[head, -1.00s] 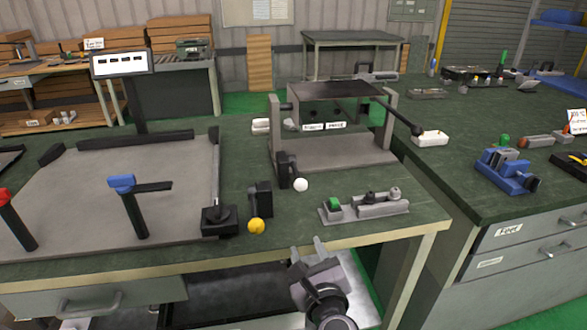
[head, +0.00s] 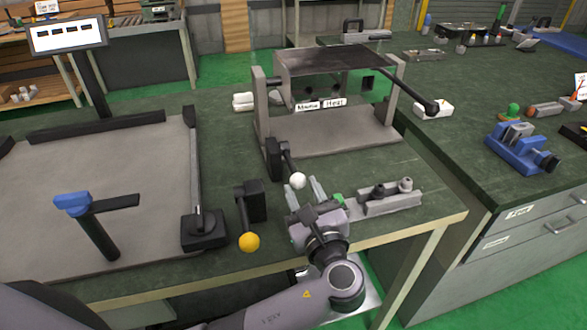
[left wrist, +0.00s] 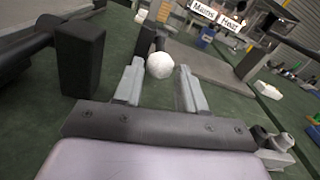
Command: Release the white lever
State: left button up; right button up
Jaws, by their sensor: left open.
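The white lever's round white knob (head: 297,181) sits on a dark arm that slopes down from a black block (head: 274,158) at the front left of the metal frame. My left gripper (head: 318,190) is open and empty, just right of and in front of the knob. In the left wrist view the knob (left wrist: 160,65) shows just beyond and between the tips of the open fingers (left wrist: 158,84). I see no contact between them. My right gripper is not in view.
A lever with a yellow knob (head: 249,242) stands to the left of my gripper. A grey fixture (head: 390,201) with a green part lies close on the right. The heater frame (head: 335,130), labelled "Mains" and "Heat", stands behind. A blue-topped clamp (head: 75,204) is at the left.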

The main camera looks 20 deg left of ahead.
aim_at(296, 172)
pick_arm(q)
jog(key=shift+x, duration=2.75)
grip_shut()
